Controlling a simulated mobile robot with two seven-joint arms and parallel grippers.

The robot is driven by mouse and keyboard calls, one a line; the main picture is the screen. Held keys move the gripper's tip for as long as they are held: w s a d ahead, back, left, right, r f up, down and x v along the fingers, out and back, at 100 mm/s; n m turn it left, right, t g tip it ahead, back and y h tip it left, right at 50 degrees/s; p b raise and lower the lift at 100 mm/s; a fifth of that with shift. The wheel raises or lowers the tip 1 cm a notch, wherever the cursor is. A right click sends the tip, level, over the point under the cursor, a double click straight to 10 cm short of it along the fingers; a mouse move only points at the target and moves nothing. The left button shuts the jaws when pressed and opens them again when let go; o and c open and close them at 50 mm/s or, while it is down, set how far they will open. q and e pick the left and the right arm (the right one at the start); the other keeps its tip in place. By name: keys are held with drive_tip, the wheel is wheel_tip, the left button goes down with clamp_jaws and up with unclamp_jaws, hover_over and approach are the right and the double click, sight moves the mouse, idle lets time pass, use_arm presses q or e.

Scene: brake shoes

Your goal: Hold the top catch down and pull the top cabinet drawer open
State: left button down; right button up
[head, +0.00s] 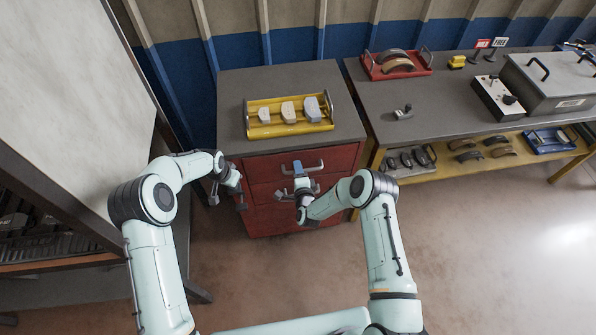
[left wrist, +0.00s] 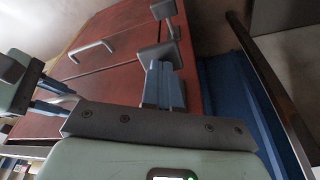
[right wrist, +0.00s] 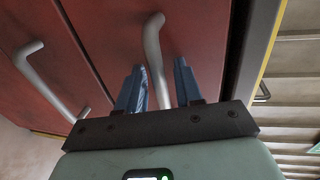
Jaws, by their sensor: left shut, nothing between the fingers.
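The red cabinet (head: 262,168) has its top drawer flush with the front, as far as I can see. My left gripper (left wrist: 163,68) is shut, with its blue fingertips at the grey block of the top catch (left wrist: 157,52). They look in contact, but I cannot tell how far the catch is pressed. My right gripper (right wrist: 158,82) is open, with its blue fingers on either side of the top drawer's bar handle (right wrist: 153,42). It also shows at the drawer front in the head view (head: 299,172).
A lower catch (left wrist: 163,12) and a second drawer handle (right wrist: 42,78) are close by. A yellow tray (head: 262,133) with several blocks stands on the cabinet. A workbench (head: 440,100) stands at the right. Floor in front of the cabinet is partly free.

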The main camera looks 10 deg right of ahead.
use_arm(q)
drive_tip(key=shift+f, duration=0.1)
use_arm(e)
clamp_jaws()
drive_tip(key=v, duration=0.2)
drive_tip(key=f+v, duration=0.1)
drive_tip(key=v, duration=0.2)
drive_tip(key=shift+s, duration=0.1)
unclamp_jaws()
drive_tip(key=shift+s, duration=0.1)
drive_tip(key=v, duration=1.2)
